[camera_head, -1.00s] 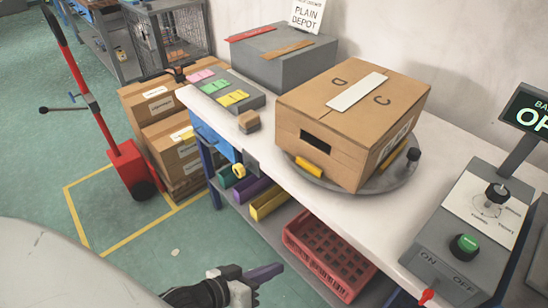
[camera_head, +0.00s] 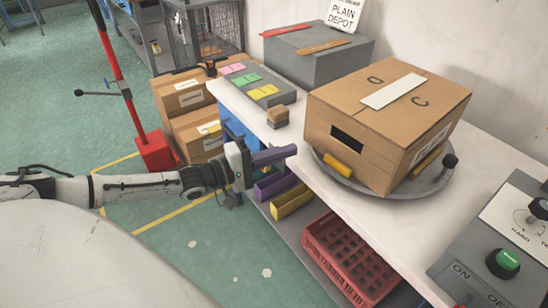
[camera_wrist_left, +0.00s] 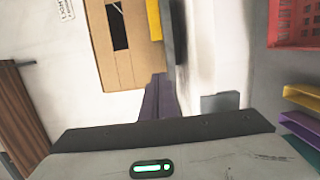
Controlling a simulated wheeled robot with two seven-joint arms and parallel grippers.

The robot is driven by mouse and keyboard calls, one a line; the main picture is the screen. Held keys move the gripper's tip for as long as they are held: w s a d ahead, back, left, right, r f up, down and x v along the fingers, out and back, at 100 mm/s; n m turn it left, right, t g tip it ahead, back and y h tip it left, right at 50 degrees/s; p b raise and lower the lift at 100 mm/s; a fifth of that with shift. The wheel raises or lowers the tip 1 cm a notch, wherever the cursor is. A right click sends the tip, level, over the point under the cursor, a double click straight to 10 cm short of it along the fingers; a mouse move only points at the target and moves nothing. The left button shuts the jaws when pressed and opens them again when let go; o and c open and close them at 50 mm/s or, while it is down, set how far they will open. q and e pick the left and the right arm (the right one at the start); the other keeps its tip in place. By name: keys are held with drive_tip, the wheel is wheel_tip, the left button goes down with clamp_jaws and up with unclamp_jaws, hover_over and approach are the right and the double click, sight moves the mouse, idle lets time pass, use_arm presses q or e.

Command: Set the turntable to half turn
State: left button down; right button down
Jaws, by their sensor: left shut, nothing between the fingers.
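A grey round turntable (camera_head: 396,197) stands on the white bench and carries a large cardboard box (camera_head: 385,120). The box has a white strip on its lid, the letters D and C, and a dark slot in its front. Yellow blocks sit at its lower edges. A dark knob (camera_head: 449,161) stands on the turntable's right rim. My left gripper (camera_head: 285,154) is shut and empty, in front of the bench, to the left of the box and apart from it. In the left wrist view its fingers (camera_wrist_left: 158,98) point at the cardboard box (camera_wrist_left: 128,45). My right gripper is not seen.
A control panel (camera_head: 505,235) with a green button and a dial stands at the right. A small brown block (camera_head: 278,117) and a grey tray of coloured notes (camera_head: 252,83) lie on the bench. A red crate (camera_head: 348,258) sits on the shelf below.

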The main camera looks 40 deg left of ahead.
sight(325, 151)
use_arm(q)
drive_tip(key=x, duration=0.4)
drive_tip(key=shift+w+d, duration=0.15)
drive_tip(key=shift+w, duration=0.2)
drive_tip(key=d, duration=0.1)
drive_tip(key=s+d+p, duration=0.1)
drive_tip(key=d, duration=0.1)
drive_tip(key=shift+r, duration=0.1)
drive_tip(key=shift+s+d, duration=0.1)
drive_tip(key=shift+d, duration=0.3)
